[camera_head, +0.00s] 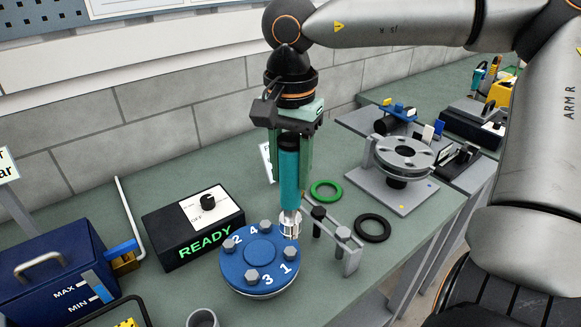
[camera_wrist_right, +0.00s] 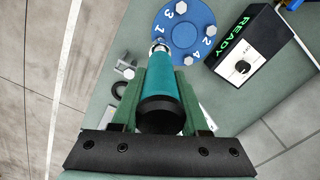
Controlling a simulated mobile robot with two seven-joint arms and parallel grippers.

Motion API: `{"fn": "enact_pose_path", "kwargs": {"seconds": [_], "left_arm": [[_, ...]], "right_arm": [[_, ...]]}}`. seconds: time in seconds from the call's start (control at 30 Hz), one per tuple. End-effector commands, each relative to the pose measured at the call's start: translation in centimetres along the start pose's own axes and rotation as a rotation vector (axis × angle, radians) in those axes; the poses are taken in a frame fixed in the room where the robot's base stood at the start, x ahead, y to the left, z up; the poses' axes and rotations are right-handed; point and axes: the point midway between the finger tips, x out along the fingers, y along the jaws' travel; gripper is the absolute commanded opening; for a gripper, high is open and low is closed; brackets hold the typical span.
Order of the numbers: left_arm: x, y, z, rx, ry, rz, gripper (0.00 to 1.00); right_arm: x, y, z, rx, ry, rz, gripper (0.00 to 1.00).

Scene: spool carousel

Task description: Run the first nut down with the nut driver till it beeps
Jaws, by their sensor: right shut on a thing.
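The nut driver (camera_head: 289,180), a teal cylinder with a silver socket at its lower end, is held upright in my right gripper (camera_head: 290,150). It also fills the middle of the right wrist view (camera_wrist_right: 165,85). The blue round flange (camera_head: 258,257) carries several hex nuts numbered 1 to 4. The nut by number 1 (camera_head: 290,251) shows in the head view just below and in front of the socket. The socket appears apart from it, above the flange's right rim; the exact height gap is hard to tell. My left gripper is not in view.
A black control box (camera_head: 193,230) reads READY in green, left of the flange. A grey tool stand (camera_head: 345,240), a green ring (camera_head: 326,191) and a black ring (camera_head: 372,228) lie to the right. A blue box (camera_head: 45,268) stands at left. A metal carousel (camera_head: 404,153) is behind right.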

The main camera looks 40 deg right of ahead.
Motion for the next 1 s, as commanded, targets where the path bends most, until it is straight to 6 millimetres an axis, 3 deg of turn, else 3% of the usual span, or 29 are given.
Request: {"fn": "enact_pose_path", "kwargs": {"seconds": [0.27,0.7,1.0], "left_arm": [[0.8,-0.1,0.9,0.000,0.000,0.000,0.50],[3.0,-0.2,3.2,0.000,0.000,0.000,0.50],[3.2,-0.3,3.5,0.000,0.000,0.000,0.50]], "right_arm": [[1.3,-0.1,0.0,0.000,0.001,-0.003,0.00],[5.2,0.0,0.0,0.000,0.002,-0.002,0.00],[5.6,-0.1,0.0,0.000,0.001,-0.003,0.00]]}}
